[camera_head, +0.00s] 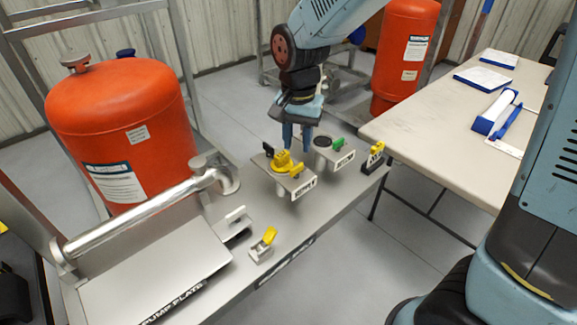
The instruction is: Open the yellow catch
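Several yellow parts are on the grey skid, and I cannot tell for certain which is the catch. A small bracket with a raised yellow lever (269,236) stands near the front edge. A yellow round piece with a handle (282,163) sits on a small raised plate farther back. A yellow and black piece (376,149) stands upright at the skid's right end. My gripper (298,146) points down just behind the raised plate, its two blue fingers apart with nothing seen between them. Whether the fingertips touch anything is not clear.
A green-handled valve (337,143) stands just right of the gripper. A white lever (235,217), a metal pipe (140,215) and a red tank (120,135) are on the left. A table (430,130) stands to the right, with open floor before it.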

